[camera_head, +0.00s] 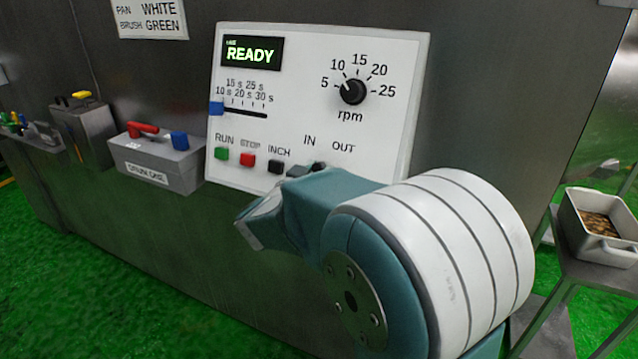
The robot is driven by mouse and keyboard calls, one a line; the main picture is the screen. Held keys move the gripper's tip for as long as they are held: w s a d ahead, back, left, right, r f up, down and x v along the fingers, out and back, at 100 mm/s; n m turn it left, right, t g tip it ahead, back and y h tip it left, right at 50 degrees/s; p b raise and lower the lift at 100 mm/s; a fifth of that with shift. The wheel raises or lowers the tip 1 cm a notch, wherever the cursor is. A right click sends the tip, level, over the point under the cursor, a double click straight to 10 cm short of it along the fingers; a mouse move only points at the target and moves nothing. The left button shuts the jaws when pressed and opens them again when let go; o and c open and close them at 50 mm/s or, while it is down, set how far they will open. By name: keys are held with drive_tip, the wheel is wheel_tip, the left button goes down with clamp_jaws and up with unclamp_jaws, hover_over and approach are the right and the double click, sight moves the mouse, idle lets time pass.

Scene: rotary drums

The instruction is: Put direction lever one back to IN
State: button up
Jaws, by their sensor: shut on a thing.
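The white control panel (330,45) is on the dark metal machine front. Its IN and OUT labels stand side by side at the lower right. My gripper (304,170) is at the panel just below these labels, mostly behind my teal and white arm. It is shut on the direction lever, of which only a small dark part (319,166) may show below and between IN and OUT. The rest of the lever, its slot and my fingertips are hidden, so its exact position cannot be told.
RUN, STOP and INCH buttons (276,167) sit just left of my gripper. Above are a rotary rpm knob (353,92), a blue-ended time slider (217,108) and a READY display (251,53). A grey box (155,167) stands left; a white bin (600,225) stands right.

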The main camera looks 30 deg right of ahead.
drive_tip(key=shift+w+a+f, duration=0.1)
drive_tip(key=shift+w+a, duration=1.05)
drive_tip(key=shift+w, duration=0.25)
drive_tip(key=o, duration=0.9)
drive_tip(key=shift+c, duration=0.2)
